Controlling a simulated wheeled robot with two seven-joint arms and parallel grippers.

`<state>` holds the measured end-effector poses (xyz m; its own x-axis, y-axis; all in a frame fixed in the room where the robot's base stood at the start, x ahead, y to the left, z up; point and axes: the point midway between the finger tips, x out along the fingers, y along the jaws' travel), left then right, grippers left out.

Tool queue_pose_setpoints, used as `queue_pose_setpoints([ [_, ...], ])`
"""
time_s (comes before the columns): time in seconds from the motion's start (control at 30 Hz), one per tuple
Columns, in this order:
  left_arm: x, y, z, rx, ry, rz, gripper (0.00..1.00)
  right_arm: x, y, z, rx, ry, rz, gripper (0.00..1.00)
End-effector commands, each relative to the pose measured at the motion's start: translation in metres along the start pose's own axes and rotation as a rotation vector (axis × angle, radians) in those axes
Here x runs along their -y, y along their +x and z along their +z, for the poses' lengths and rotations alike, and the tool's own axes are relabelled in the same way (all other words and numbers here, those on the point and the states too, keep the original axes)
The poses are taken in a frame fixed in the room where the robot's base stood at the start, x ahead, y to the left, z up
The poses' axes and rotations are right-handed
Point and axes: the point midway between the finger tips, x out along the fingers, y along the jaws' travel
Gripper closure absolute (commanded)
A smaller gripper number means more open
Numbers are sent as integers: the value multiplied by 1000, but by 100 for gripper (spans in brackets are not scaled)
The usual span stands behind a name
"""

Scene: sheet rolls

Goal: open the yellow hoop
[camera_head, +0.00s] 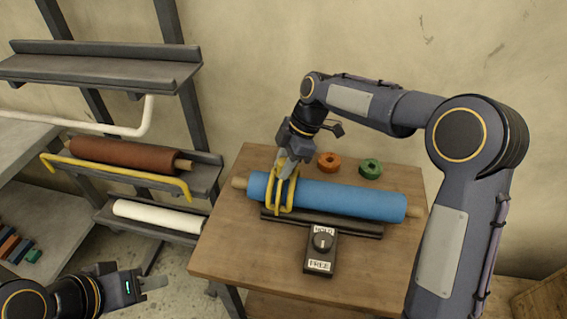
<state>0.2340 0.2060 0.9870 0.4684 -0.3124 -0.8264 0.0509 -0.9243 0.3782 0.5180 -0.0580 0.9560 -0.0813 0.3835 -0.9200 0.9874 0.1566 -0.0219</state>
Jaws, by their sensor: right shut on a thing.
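A yellow hoop (271,194) of bent bars goes around the left part of a blue roll (340,199). The roll lies across a dark stand (345,227) on the wooden table. My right gripper (285,174) points down at the hoop's top and is shut on it; its fingers partly hide the bars. The hoop stands upright around the roll. In front of the stand is a dark box with a knob (322,241) between the labels HOLD and FREE; its light mark appears to point towards HOLD. My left gripper (155,283) is low at the left, away from the table; its finger gap is unclear.
An orange ring (328,162) and a green ring (370,168) lie behind the roll. A rack at left holds a brown roll (120,152) behind a yellow bar (115,174), a white roll (158,215) and a white bar (80,126). The table's front (250,258) is clear.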

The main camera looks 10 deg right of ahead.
Motion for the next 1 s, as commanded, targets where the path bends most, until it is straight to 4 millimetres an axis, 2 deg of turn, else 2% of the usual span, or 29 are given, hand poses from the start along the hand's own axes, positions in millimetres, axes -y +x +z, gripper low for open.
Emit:
queue_pose_setpoints([
  [0.3, -22, -48, -24, 0, 0, 0, 64, -17, -20, 1, -80, 62, -144, 100],
  [0.5, -35, -76, -38, -1, 0, 0, 64, -34, -27, 7, -154, 116, -276, 100],
  [0.7, -39, -86, -44, 0, 0, 0, 64, -45, -27, 13, -203, 152, -365, 100],
  [1.0, -41, -90, -46, 0, 0, 0, 64, -56, -28, 19, -250, 187, -451, 100],
])
